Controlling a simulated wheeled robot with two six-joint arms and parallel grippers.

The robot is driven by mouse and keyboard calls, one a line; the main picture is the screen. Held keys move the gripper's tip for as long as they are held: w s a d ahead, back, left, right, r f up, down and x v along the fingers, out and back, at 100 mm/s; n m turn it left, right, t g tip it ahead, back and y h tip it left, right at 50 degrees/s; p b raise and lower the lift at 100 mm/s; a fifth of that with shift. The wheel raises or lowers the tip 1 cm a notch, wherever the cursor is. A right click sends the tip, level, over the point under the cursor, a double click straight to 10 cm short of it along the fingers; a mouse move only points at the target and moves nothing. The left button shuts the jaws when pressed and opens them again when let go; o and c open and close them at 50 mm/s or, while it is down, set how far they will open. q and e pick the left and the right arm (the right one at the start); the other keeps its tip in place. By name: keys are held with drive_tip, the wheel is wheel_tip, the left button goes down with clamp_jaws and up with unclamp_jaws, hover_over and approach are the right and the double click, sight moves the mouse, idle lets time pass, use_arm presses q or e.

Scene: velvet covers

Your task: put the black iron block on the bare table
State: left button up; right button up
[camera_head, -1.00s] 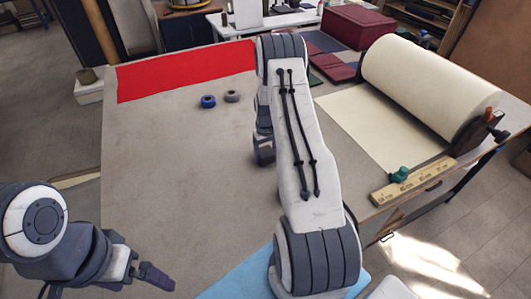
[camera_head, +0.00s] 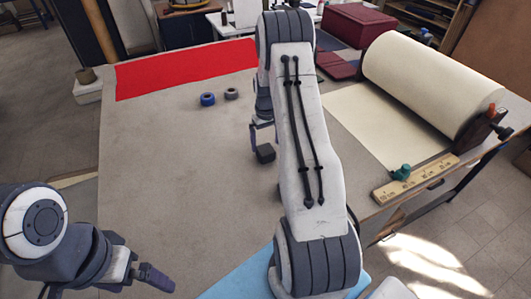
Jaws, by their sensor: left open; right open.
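The black iron block (camera_head: 265,153) sits on the bare grey-brown table (camera_head: 185,180), just below my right gripper and left of my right arm. My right gripper (camera_head: 262,132) is open, above and behind the block, apart from it as far as I can tell; part of it is hidden by my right arm. My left gripper (camera_head: 105,284) is open and empty at the lower left, partly cut off by the frame's bottom edge.
A red cloth (camera_head: 185,68) lies along the table's far edge. A blue roll (camera_head: 208,99) and a grey roll (camera_head: 231,94) stand near it. A light blue cloth (camera_head: 238,284) lies in front. A large cream roll (camera_head: 430,85) and a wooden ruler (camera_head: 415,180) are at right. The table's left middle is clear.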

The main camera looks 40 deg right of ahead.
sight(266, 149)
wheel_tip(266, 149, up, 7)
drive_tip(key=b, duration=0.1)
drive_tip(key=shift+b, duration=0.3)
drive_tip(key=shift+f, duration=0.15)
wheel_tip(266, 149, down, 12)
drive_tip(key=p, duration=0.4)
drive_tip(key=shift+r, duration=0.2)
drive_tip(key=shift+r+b, duration=0.5)
drive_tip(key=shift+r, duration=1)
